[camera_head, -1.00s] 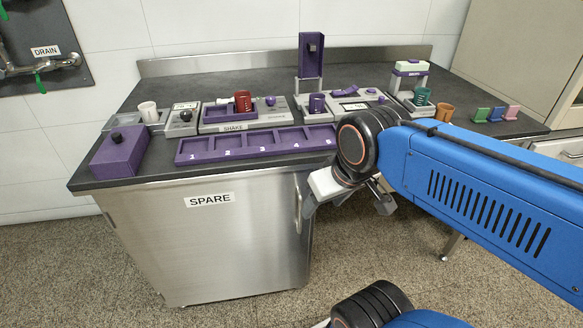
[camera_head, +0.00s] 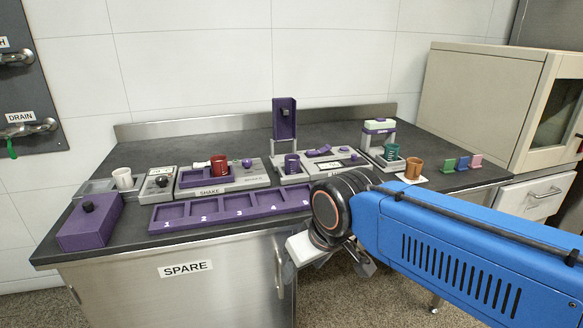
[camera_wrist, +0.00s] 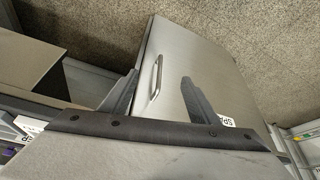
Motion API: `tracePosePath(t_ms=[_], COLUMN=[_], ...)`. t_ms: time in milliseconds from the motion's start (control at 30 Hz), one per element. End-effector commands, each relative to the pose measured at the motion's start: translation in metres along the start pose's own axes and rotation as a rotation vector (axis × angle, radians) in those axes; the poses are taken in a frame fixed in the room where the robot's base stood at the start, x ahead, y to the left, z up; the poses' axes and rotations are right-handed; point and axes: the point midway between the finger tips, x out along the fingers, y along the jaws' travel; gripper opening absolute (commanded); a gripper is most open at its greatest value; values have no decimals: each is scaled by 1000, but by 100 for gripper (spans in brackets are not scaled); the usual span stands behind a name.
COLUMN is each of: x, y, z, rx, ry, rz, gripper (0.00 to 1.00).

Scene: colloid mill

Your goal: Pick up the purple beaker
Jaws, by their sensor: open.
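The purple beaker (camera_head: 292,164) stands upright in the head view, on a grey device in the middle of the counter, below a tall purple upright panel. My gripper (camera_head: 330,262) is in front of the counter, below and to the right of the beaker and well apart from it. In the wrist view my gripper (camera_wrist: 158,92) shows two spread fingers with nothing between them, over the cabinet's steel front and handle. I cannot make out the beaker in the wrist view.
A purple tray with numbered slots (camera_head: 228,222) lies along the front of the counter (camera_head: 85,185). A red beaker (camera_head: 219,164), a white beaker (camera_head: 122,179), a green beaker (camera_head: 391,152) and an orange beaker (camera_head: 413,168) stand around. A purple box (camera_head: 90,225) sits at the left.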

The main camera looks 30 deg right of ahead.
Motion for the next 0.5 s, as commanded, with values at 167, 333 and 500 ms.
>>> tracePosePath(t_ms=[167,333,500], x=[0,-3,-24], y=[0,1,8], z=[0,-6,-43], rx=[0,14,112], ry=[0,-4,-34], rz=[0,2,18], gripper=[55,59,59])
